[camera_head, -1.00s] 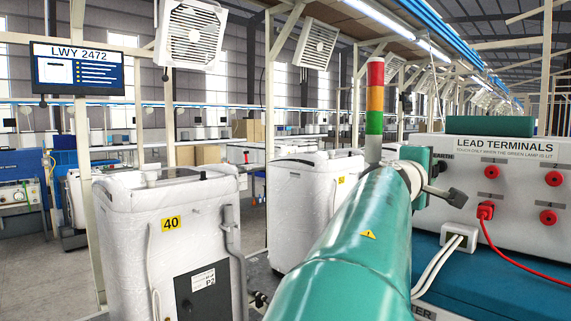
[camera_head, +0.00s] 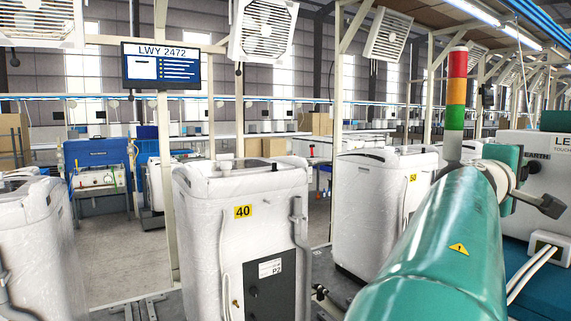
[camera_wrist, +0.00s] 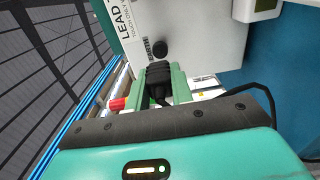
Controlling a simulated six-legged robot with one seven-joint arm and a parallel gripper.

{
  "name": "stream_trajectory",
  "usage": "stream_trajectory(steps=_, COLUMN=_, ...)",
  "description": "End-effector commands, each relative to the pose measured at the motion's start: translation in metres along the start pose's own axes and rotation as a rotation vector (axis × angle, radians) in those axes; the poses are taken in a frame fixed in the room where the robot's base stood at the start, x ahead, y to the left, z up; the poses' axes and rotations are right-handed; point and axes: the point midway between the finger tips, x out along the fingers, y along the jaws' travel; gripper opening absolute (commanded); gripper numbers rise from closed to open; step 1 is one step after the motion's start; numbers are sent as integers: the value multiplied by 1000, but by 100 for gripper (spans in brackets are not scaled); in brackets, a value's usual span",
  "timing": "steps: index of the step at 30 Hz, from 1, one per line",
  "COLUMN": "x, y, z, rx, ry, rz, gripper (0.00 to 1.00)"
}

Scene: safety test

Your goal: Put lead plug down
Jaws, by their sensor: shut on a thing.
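In the wrist view my gripper (camera_wrist: 160,88) is shut on a black lead plug (camera_wrist: 159,76). A black cable (camera_wrist: 245,88) runs from it to the right, past the teal gripper body. The plug is close to a white panel (camera_wrist: 195,35) with a round black socket (camera_wrist: 160,49) labelled EARTH. I cannot tell whether they touch. The panel of the lead terminals (camera_head: 545,165) is cut off at the right edge.
A red, amber and green signal tower (camera_head: 456,95) stands behind my arm. White machines with labels 40 (camera_head: 240,235) and 50 (camera_head: 375,215) stand to the left. A screen reads LWY 2472 (camera_head: 160,66). Open floor (camera_head: 115,255) shows between machines on the left.

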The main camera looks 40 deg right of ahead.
Motion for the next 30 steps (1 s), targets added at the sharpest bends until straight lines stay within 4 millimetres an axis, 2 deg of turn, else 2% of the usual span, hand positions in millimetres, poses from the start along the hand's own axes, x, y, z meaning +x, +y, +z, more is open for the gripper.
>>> stream_trajectory(steps=9, x=27, y=-1, z=0, rx=0, ry=-1, rz=-1, gripper=0)
stream_trajectory(steps=13, x=33, y=0, z=0, rx=0, ry=0, rz=0, gripper=0)
stream_trajectory(steps=23, x=30, y=0, z=-1, rx=0, ry=1, rz=1, gripper=0)
stream_trajectory(steps=30, x=7, y=1, z=-1, rx=-1, ry=2, rz=2, gripper=0)
